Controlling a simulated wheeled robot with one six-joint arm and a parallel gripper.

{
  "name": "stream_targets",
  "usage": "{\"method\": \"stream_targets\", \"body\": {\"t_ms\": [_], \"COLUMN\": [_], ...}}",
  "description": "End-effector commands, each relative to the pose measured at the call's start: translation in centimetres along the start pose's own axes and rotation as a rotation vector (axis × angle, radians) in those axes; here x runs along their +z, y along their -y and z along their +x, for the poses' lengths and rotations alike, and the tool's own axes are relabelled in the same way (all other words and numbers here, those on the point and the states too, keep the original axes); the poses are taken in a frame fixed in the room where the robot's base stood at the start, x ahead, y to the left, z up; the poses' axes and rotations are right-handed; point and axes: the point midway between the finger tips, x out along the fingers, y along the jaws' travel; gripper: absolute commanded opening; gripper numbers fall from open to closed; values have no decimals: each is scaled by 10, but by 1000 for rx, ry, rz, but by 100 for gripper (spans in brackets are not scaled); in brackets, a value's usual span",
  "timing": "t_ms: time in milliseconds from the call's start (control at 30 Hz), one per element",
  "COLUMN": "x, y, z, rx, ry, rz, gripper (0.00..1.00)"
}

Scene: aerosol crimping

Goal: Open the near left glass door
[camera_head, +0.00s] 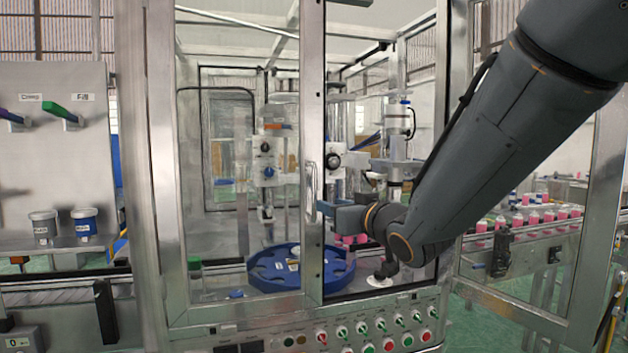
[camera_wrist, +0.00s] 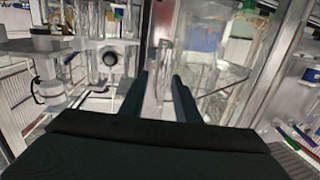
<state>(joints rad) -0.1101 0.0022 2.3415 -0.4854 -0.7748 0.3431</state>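The near left glass door (camera_head: 312,80) is a metal-framed glass panel on the front of the machine, and it looks closed. Its upright metal handle (camera_head: 311,190) is on the right stile. My gripper (camera_head: 322,208) is at this handle, coming from the right. In the wrist view, the two dark fingers of my gripper (camera_wrist: 158,95) stand apart, with the metal handle (camera_wrist: 161,60) showing in the gap between them. I cannot tell whether either finger touches it. The lower end of the handle is partly hidden by the fingers.
The near right glass door (camera_head: 590,200) stands swung open at the right. A blue round carousel (camera_head: 290,283) sits inside behind the glass. A button panel (camera_head: 370,335) runs below the doors. Pink cans (camera_head: 535,215) stand on a conveyor at the right.

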Motion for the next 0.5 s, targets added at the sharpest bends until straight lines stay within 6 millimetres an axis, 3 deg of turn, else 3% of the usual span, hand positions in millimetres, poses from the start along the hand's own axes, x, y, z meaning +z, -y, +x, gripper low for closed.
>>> {"method": "stream_targets", "body": {"t_ms": [33,133,500], "x": [-11,-21,-24], "y": [5,10,11], "z": [0,3,48], "rx": [-17,-35,-35], "ry": [-27,-55,-55], "rz": [-1,-3,-2], "gripper": [29,29,29]}}
